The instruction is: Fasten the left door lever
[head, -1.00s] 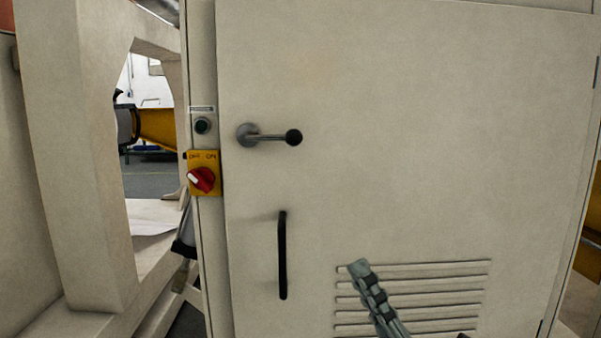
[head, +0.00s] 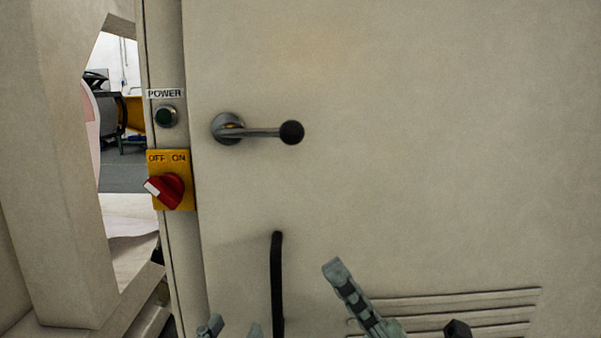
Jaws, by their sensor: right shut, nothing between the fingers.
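The door lever (head: 262,132) is a grey bar with a black ball knob, on a round grey base on the cream cabinet door (head: 420,130). It points right, about level. Two grey fingertips of my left gripper (head: 233,329) show at the bottom edge, apart, with nothing seen between them; the rest is cut off. They are well below the lever. My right gripper (head: 334,268) is shut and empty, pointing up and left in front of the door, below and right of the lever. Neither gripper touches the lever.
A black vertical door handle (head: 277,285) stands between my grippers. Louvre slots (head: 470,305) are at lower right. The door face around the lever is clear.

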